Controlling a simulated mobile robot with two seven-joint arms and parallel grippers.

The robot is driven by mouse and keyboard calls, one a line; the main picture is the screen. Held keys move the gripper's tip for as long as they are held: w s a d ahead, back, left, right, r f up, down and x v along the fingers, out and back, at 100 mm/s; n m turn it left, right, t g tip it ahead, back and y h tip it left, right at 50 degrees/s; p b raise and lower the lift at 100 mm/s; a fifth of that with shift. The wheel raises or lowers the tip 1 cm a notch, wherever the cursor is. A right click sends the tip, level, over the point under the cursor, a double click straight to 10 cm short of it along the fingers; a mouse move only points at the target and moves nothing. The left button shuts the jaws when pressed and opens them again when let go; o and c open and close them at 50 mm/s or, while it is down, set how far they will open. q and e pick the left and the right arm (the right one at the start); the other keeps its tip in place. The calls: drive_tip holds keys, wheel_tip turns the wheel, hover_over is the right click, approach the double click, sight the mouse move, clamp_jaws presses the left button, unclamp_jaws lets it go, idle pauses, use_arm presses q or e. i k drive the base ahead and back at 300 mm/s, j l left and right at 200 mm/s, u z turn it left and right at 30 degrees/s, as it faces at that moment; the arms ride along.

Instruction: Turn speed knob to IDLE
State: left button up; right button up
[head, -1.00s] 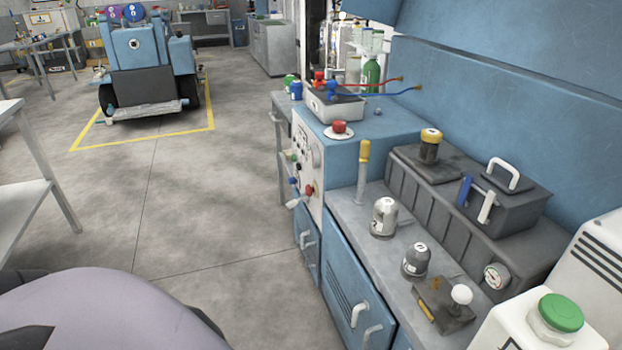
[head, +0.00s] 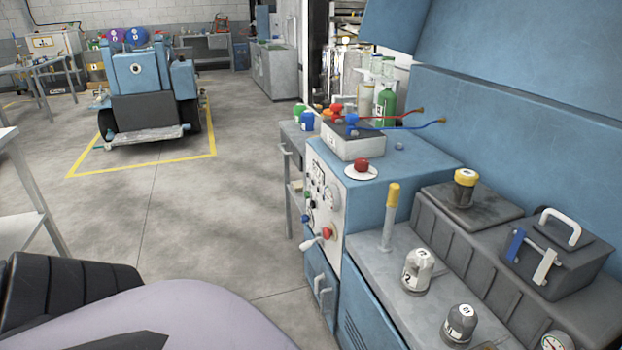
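The light control panel (head: 324,195) is on the front of the blue cabinet, right of the middle. It carries a red knob (head: 327,233), a blue knob (head: 306,219), a small green knob (head: 306,195), a white lever (head: 311,243) and a round dial (head: 328,195). I see the panel at a steep angle. Its labels are too small to read, so I cannot tell which control is the speed knob or where it points. Neither gripper is in view.
A red button (head: 362,165) and a battery-like box (head: 352,141) with red and blue cables sit on the cabinet top. The floor (head: 225,215) left of the cabinet is clear.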

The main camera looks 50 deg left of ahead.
sight(305, 219)
drive_tip(key=j+z, duration=0.4)
drive_tip(key=j, duration=1.85)
drive_tip(key=k+j, duration=0.15)
drive_tip(key=j, duration=1.3)
drive_tip(key=k+z, duration=0.05)
